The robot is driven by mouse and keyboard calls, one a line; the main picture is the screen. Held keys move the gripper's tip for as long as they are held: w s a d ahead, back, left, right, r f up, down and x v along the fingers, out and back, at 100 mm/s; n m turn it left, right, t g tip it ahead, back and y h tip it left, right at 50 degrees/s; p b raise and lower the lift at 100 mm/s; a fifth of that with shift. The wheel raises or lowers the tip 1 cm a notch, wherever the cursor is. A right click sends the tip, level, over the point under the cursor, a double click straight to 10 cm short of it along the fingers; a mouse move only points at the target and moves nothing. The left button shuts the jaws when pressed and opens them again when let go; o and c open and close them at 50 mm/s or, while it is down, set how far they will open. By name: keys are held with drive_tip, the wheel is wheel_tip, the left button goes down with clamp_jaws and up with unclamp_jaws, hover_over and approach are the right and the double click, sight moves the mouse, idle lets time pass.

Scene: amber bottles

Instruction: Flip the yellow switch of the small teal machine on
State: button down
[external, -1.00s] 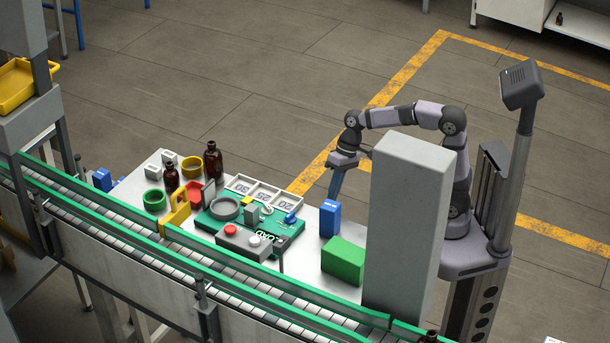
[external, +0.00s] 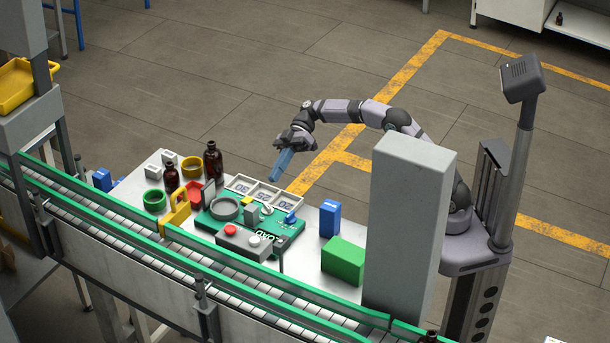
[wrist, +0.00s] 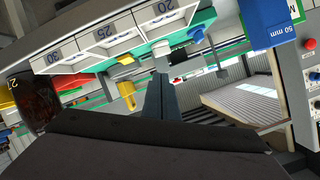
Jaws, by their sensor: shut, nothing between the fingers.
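The small teal machine (external: 284,230) lies on the white bench, with a grey ring, a grey block and a blue knob on top. A small yellow piece (external: 249,200), apparently the switch, shows at the top of the grey block. My gripper (external: 275,179) is shut and empty, pointing down-left in the air behind the machine. In the wrist view its closed fingers (wrist: 160,95) are apart from the lever.
White trays marked 30, 25 and 20 (external: 262,194) line the machine's back edge. Brown bottles (external: 213,163) stand left. A blue block (external: 330,218), a green box (external: 343,260) and a tall grey column (external: 405,230) stand right. A control box with a red button (external: 243,242) is in front.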

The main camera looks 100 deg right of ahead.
drive_tip(key=w+d+n+t+y, duration=0.1)
drive_tip(key=d+n+t, duration=0.1)
drive_tip(key=d+n, duration=0.3)
drive_tip(key=shift+d+t, duration=0.3)
drive_tip(key=shift+d, duration=0.5)
drive_tip(key=shift+w+r, duration=0.1)
drive_tip(key=shift+w, duration=0.05)
drive_tip(key=p, duration=0.4)
hover_over(247, 200)
drive_tip(key=v, duration=0.3)
drive_tip(key=shift+d+f, duration=0.2)
drive_tip(key=shift+f, duration=0.35)
drive_tip(key=f, duration=0.1)
drive_tip(key=f+p, duration=0.1)
drive_tip(key=shift+w+a+f, duration=0.3)
drive_tip(key=shift+a+f, duration=0.15)
drive_tip(key=shift+f, duration=0.7)
